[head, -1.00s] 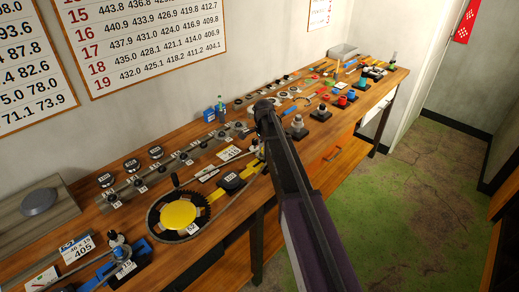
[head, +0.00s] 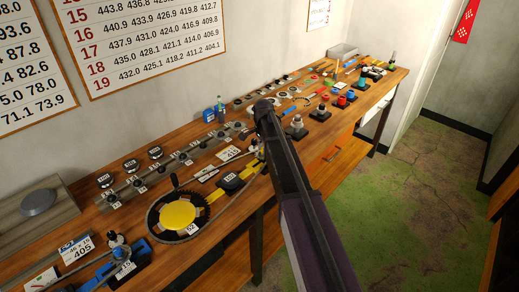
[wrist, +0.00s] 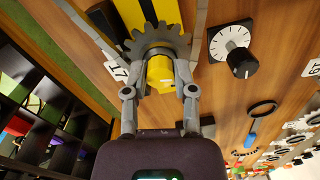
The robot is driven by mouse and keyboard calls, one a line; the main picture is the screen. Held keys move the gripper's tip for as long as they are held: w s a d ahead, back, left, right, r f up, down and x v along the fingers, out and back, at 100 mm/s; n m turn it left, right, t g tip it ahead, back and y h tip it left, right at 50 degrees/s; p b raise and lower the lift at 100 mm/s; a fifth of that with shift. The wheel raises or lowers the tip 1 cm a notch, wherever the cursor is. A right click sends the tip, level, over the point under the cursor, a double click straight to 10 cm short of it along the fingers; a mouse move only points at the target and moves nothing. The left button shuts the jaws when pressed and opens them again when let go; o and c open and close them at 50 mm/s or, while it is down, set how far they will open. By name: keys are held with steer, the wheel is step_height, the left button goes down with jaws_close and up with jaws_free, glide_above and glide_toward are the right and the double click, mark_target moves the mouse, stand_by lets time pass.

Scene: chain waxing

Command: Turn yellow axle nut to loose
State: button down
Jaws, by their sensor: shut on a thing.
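The yellow axle nut (wrist: 158,74) shows in the wrist view as a short yellow cylinder in front of a grey toothed sprocket (wrist: 158,38). My gripper (wrist: 160,82) is shut on the nut, one finger on each side. The sprocket sits by a yellow-and-black striped piece (wrist: 138,10). In the head view my arm covers the gripper, and I cannot make out the nut.
A dial with a black knob (wrist: 243,62) is right of the nut in the wrist view. In the head view, a large chainring with a yellow disc (head: 178,215) lies left of my arm on the crowded wooden bench. The floor (head: 420,225) at right is clear.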

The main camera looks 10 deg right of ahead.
steer(key=shift+d, duration=0.2)
stand_by(0.6)
steer(key=shift+c, duration=2.2)
jaws_free()
